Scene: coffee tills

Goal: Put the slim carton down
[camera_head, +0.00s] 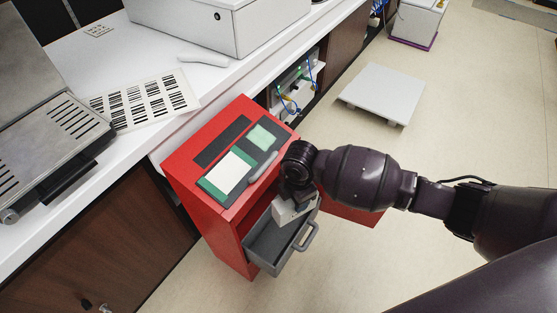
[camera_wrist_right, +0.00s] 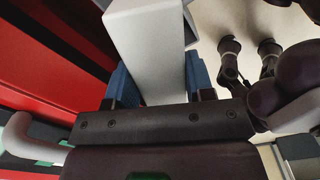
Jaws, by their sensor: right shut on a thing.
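The slim carton (camera_head: 289,212) is pale, seen in part below my right gripper (camera_head: 296,190) in the head view. In the right wrist view the carton (camera_wrist_right: 150,45) is a plain whitish block between the blue finger pads of my right gripper (camera_wrist_right: 160,78), which is shut on it. In the head view the carton is over or in the upper right part of an open grey drawer (camera_head: 268,245). Whether it touches the drawer floor is hidden. My left gripper does not show.
The drawer, with a grey handle (camera_head: 309,238), sticks out of a red till cabinet (camera_head: 185,172) with a green-and-white panel on top. A white counter (camera_head: 150,65) with a barcode sheet (camera_head: 145,101) runs along the left. A low white platform (camera_head: 382,92) lies on the floor beyond.

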